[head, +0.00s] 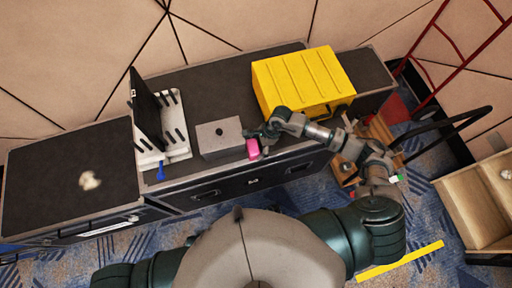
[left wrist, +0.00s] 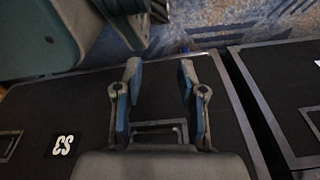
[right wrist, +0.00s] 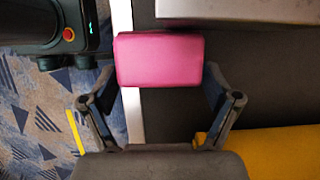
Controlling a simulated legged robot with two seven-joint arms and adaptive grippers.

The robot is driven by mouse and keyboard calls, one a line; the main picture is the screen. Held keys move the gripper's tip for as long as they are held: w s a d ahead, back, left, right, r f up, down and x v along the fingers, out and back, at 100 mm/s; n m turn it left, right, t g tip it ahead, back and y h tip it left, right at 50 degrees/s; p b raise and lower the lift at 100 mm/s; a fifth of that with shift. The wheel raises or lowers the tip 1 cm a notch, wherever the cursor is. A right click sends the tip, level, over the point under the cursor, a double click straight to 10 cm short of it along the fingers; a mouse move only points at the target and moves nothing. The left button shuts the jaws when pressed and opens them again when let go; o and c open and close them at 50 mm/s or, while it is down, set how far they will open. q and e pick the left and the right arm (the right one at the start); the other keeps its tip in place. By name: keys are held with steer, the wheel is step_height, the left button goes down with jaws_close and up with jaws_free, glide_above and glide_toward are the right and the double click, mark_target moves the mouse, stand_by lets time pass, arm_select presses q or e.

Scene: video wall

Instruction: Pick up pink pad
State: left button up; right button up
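The pink pad (head: 252,148) is at the front edge of the dark case top, beside a grey box. In the right wrist view the pad (right wrist: 158,60) is a pink block with rounded corners, lying between the fingertips of my right gripper (right wrist: 158,78). The fingers are spread wide, close to the pad's left and right sides; whether they touch it is unclear. In the head view my right gripper (head: 262,137) reaches in from the right, just above the pad. My left gripper (left wrist: 158,70) is open and empty, and is hidden in the head view.
The grey box (head: 220,138) stands left of the pad. A yellow case (head: 304,82) stands behind and to the right. A white rack (head: 163,130) with a dark panel is farther left. The left case top (head: 60,180) is mostly clear. A red ladder (head: 455,55) stands at right.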

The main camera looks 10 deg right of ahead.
mark_target(253, 147)
steer(key=shift+a+r, duration=0.1)
steer(key=shift+a, duration=0.3)
steer(key=shift+c, duration=1.4)
steer(key=shift+a, duration=0.3)
steer(key=shift+a+r, duration=0.1)
steer(key=shift+a, duration=0.1)
steer(key=shift+c, duration=0.6)
steer(key=shift+d, duration=0.1)
steer(key=shift+d+r, duration=0.3)
steer(key=shift+r, duration=0.3)
step_height(253, 147, up, 2)
steer(key=shift+d+r, duration=0.1)
steer(key=shift+r, duration=0.1)
arm_select(q)
steer(key=shift+w+a+r, duration=0.1)
steer(key=shift+a+r, duration=0.1)
steer(key=shift+a, duration=0.7)
arm_select(e)
steer(key=s, duration=1)
steer(key=s+d+r, duration=0.1)
steer(key=s, duration=0.5)
steer(key=shift+r, duration=0.1)
